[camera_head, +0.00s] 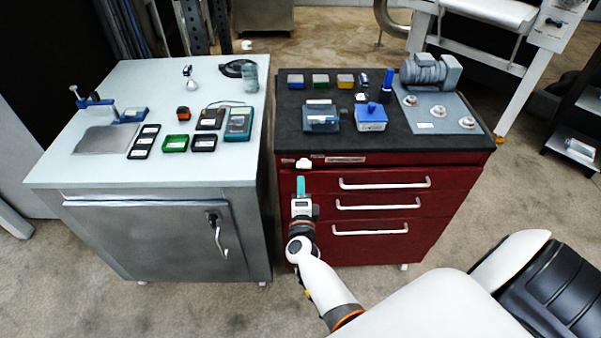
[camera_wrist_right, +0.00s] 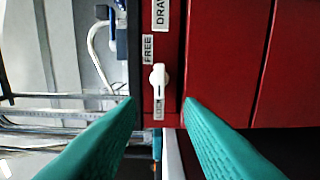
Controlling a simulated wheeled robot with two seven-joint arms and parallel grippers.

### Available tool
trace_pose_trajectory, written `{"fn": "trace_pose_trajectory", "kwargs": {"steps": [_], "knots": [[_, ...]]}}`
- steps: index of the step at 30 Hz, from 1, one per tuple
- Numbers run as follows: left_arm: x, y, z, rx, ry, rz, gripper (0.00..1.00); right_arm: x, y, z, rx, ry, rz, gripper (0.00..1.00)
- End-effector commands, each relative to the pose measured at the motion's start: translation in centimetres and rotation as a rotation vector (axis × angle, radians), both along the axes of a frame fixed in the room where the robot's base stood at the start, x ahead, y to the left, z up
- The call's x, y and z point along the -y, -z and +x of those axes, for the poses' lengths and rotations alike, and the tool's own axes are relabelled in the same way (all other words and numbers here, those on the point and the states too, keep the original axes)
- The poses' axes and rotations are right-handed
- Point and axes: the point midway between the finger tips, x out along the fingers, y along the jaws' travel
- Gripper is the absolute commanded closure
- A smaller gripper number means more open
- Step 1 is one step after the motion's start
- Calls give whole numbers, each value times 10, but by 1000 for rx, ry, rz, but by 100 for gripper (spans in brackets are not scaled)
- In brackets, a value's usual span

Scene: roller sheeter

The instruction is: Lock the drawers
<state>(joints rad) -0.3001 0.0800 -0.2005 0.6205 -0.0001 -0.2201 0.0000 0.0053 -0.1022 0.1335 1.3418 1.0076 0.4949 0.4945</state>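The red drawer cabinet (camera_head: 350,245) has closed drawers with white bar handles (camera_head: 385,183). Its white lock knob (camera_head: 304,163) sits at the upper left of the front. In the right wrist view the white knob (camera_wrist_right: 159,78) lies between a FREE label (camera_wrist_right: 148,48) and a LOCK label (camera_wrist_right: 158,110). I cannot tell surely which label it points to. My right gripper (camera_head: 300,186), with teal fingers, is just below the knob in the head view. In the wrist view the gripper (camera_wrist_right: 159,102) is open and empty, its fingers apart on either side, not touching the knob. My left gripper is out of view.
A grey metal cabinet (camera_head: 160,240) with a latch handle stands close on the left, leaving a narrow gap. Small boxes and instruments lie on both tops. A motor (camera_head: 430,72) sits on the red cabinet's black top (camera_head: 400,143). Floor in front is clear.

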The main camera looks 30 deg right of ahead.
Motion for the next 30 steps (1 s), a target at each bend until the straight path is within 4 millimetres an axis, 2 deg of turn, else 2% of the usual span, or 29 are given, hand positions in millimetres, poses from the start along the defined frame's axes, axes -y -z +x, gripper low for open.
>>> {"fn": "trace_pose_trajectory", "kwargs": {"steps": [3, 9, 27, 30], "knots": [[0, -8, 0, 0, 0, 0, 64, -13, -1, -22, -2, 1, 2, 66], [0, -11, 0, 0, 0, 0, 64, -25, 0, -41, -1, 1, 2, 66], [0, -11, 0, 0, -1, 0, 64, -28, 0, -45, 0, 0, 0, 66], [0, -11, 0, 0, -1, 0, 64, -32, 9, -45, -32, -26, -23, 66]]}}
